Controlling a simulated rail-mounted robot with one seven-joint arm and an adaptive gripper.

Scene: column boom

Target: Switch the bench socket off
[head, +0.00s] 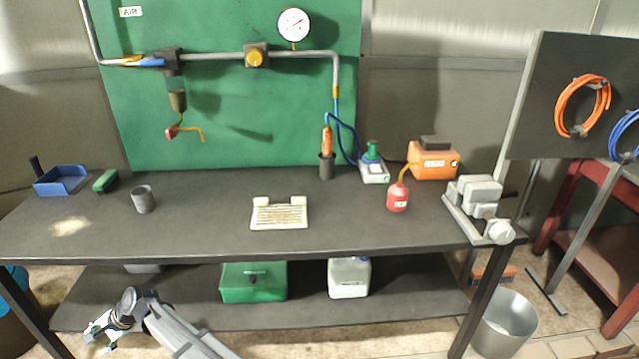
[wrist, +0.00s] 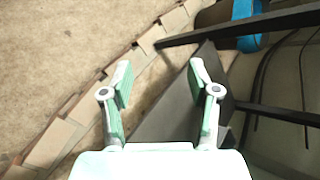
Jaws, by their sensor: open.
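My gripper (head: 100,334) is at the lower left of the head view, low in front of the bench and far from that box. In the wrist view my gripper (wrist: 160,82) is open, with nothing between its fingers. It points down towards the floor and the lower shelf edge. The box does not show in the wrist view.
Air pipes cross the green panel (head: 230,110). The bench's front middle-right is clear.

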